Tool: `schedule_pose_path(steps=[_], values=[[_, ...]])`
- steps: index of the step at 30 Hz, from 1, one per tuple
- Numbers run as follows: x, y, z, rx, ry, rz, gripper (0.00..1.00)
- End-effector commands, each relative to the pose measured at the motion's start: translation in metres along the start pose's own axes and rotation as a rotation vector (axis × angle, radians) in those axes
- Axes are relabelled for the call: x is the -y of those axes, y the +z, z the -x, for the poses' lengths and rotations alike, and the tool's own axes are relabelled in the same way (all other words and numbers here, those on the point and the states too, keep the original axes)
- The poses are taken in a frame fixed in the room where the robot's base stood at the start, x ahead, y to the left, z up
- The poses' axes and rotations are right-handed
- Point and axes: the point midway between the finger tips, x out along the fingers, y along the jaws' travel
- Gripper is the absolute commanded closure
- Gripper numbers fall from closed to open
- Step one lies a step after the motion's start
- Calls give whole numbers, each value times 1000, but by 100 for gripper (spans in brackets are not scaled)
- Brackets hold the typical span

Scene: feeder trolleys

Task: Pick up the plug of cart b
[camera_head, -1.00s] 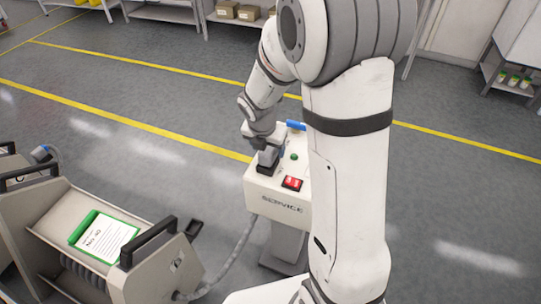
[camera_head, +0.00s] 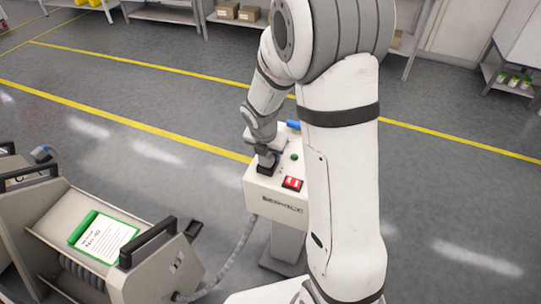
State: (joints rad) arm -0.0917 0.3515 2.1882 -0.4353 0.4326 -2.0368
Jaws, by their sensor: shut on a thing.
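My gripper (camera_head: 268,157) is at the top of the white service post (camera_head: 272,203), at its left side. It is shut on a dark plug (camera_head: 266,169) that sits upright at the post's top face. The fingers and wrist hide much of the plug, and I cannot tell whether it is fully seated. A grey cable (camera_head: 232,262) runs from the near cart (camera_head: 150,284) towards the post's left side; its upper end is not clear. No letter for cart b is readable.
A blue part (camera_head: 293,125), a green button (camera_head: 294,157) and a red switch (camera_head: 292,184) are on the post. A green-edged card (camera_head: 103,238) lies on the near cart. Another grey plug or connector (camera_head: 42,153) shows at far left. The floor behind the post is clear.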

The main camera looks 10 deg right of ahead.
Motion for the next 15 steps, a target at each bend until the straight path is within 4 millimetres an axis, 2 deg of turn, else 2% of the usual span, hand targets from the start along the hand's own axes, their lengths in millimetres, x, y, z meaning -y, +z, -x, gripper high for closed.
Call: schedule_pose_path(steps=[1,9,15], values=[[0,0,0,0,0,0,80],[0,0,0,0,0,1,100],[-1,1,3,1,1,1,100]])
